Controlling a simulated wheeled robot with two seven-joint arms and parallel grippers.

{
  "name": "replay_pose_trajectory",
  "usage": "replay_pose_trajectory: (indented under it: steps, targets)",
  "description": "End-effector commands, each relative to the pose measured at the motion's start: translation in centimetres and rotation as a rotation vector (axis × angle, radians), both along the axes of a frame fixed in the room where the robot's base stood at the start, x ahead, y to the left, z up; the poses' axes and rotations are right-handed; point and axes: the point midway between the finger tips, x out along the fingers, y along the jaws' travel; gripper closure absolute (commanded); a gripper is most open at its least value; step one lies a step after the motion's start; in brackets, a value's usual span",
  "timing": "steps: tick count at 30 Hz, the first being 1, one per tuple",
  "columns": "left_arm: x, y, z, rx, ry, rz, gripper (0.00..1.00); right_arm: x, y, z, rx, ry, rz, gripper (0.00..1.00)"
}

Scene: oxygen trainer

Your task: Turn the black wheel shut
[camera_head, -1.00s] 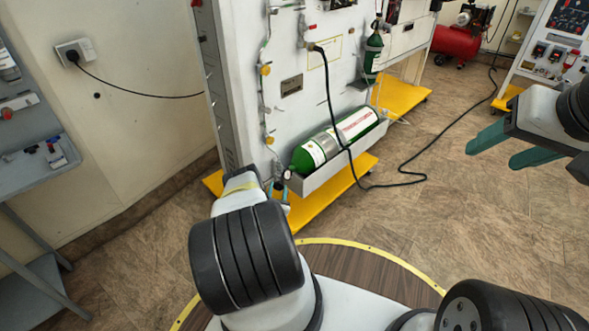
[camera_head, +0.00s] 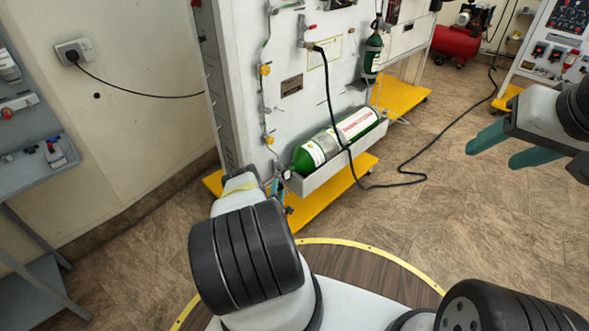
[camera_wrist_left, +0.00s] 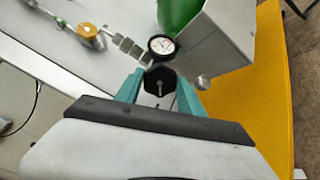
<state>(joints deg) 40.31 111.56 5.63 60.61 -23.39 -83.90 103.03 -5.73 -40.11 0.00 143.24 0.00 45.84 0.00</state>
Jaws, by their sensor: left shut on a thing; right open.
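The black wheel (camera_wrist_left: 159,89) shows in the left wrist view, just below a round white pressure gauge (camera_wrist_left: 161,46). My left gripper (camera_wrist_left: 160,88) is shut on the wheel, with one teal finger on each side of it. In the head view my left gripper (camera_head: 277,187) is at the near end of the green cylinder (camera_head: 330,146), mostly hidden behind my own arm, and the wheel cannot be made out there. My right gripper (camera_head: 512,145) is open and empty in the air at the right.
The cylinder lies in a white tray (camera_head: 325,172) on the panel, above a yellow base (camera_head: 340,194). A black cable (camera_head: 332,105) hangs in front of the cylinder and runs over the floor. A grey shelf unit (camera_head: 30,130) stands at the left. The floor at right is open.

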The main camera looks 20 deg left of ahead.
Motion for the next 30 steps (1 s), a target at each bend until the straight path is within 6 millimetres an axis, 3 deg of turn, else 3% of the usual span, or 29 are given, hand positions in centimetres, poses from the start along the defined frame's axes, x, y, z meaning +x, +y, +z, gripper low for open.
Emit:
replay_pose_trajectory:
  steps: [30]
  targets:
    - [0.05, -0.18, -0.18, 0.911, 0.322, -0.004, 0.95, 0.0, 0.0, 0.0, 0.0, 0.0, 0.0, 0.43]
